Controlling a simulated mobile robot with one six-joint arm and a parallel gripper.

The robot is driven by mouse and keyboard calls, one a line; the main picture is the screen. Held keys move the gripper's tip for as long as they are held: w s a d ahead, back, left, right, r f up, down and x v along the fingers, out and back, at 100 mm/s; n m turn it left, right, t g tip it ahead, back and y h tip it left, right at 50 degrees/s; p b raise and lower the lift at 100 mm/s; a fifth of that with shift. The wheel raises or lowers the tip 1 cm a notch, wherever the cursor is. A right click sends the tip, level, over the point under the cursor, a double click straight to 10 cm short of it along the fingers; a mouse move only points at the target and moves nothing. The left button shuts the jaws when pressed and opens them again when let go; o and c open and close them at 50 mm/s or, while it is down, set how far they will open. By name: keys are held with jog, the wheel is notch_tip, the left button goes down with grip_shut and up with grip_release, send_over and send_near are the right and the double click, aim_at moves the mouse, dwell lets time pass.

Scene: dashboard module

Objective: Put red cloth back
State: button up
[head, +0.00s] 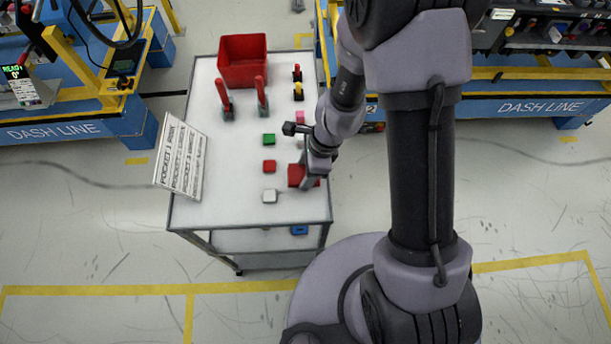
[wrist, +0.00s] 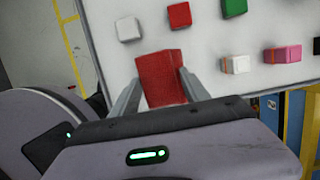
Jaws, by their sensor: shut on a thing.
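The red cloth (head: 296,175) is a folded, block-like piece at the right front part of the white cart top (head: 235,205). My gripper (head: 307,178) is shut on it. In the wrist view the cloth (wrist: 160,78) sits between the two grey fingers of my gripper (wrist: 160,88), near the edge of the cart top. I cannot tell whether the cloth touches the surface or is held just above it. My gripper and wrist hide part of the cloth in the head view.
Green (head: 269,139), red (head: 269,166) and white (head: 269,196) blocks lie left of my gripper. A pink block (head: 300,117), two red-handled tools (head: 262,95) and a red bin (head: 242,75) are farther back. A printed sign (head: 181,158) leans at the left edge.

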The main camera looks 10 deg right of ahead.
notch_tip(320, 180, down, 3)
jog(key=shift+f+b, duration=0.1)
jog(key=shift+b, duration=0.55)
jog(key=shift+r, duration=0.25)
jog(key=shift+c, duration=0.5)
jog(key=shift+f, duration=0.1)
jog(key=o, duration=1.3)
